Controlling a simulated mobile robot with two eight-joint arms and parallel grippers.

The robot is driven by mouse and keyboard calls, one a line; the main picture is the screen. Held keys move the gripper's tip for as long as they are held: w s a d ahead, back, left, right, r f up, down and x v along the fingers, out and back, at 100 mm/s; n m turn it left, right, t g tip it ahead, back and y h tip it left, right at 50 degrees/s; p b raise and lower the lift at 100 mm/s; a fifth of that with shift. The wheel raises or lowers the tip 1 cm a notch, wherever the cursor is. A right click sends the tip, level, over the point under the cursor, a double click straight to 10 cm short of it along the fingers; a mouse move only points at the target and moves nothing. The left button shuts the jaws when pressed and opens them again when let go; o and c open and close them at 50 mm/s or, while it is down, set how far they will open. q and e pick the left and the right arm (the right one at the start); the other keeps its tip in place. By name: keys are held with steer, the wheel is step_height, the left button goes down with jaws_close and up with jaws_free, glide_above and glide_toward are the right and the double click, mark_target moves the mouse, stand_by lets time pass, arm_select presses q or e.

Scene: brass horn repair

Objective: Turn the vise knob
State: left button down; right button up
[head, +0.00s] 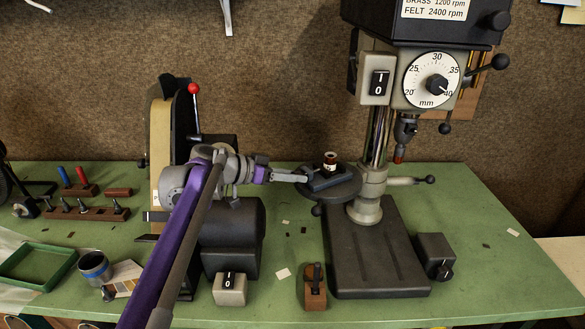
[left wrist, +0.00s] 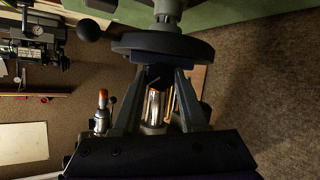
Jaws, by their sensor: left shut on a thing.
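The dark vise (head: 328,180) sits on the round black table of the drill press, with a small dark-red and white cylinder (head: 330,160) standing at it. My left gripper (head: 303,178) reaches in from the left at the vise's left end. It is shut on a small dark part there, which I take to be the vise knob; the fingers hide most of it in the head view. In the left wrist view the two fingers (left wrist: 160,76) close around this dark part (left wrist: 156,78), beside the round table (left wrist: 165,46). My right gripper is not in view.
The drill press column (head: 378,135) stands just behind the round table, with the chuck (head: 405,130) above right. A grinder-like machine (head: 235,235) stands under my left arm. A switch box (head: 229,289) and a wooden block (head: 315,290) are in front. The bench's right side is mostly clear.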

arm_select(q)
steer(key=shift+w+a+n+g+h+p, duration=0.15)
steer(key=shift+n+g+h+p, duration=0.45)
steer(key=shift+n, duration=0.65)
steer(key=shift+w+d+n+g+h+p, duration=0.1)
steer(key=shift+n+g+h+p, duration=0.45)
steer(key=shift+n, duration=0.7)
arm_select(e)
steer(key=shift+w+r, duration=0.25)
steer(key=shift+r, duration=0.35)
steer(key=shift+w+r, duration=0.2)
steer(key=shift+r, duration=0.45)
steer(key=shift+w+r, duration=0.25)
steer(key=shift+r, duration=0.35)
arm_select(q)
steer(key=shift+a+f, duration=0.1)
steer(key=shift+c, duration=2.2)
jaws_free()
steer(key=shift+s, duration=0.1)
steer(key=shift+f, duration=0.1)
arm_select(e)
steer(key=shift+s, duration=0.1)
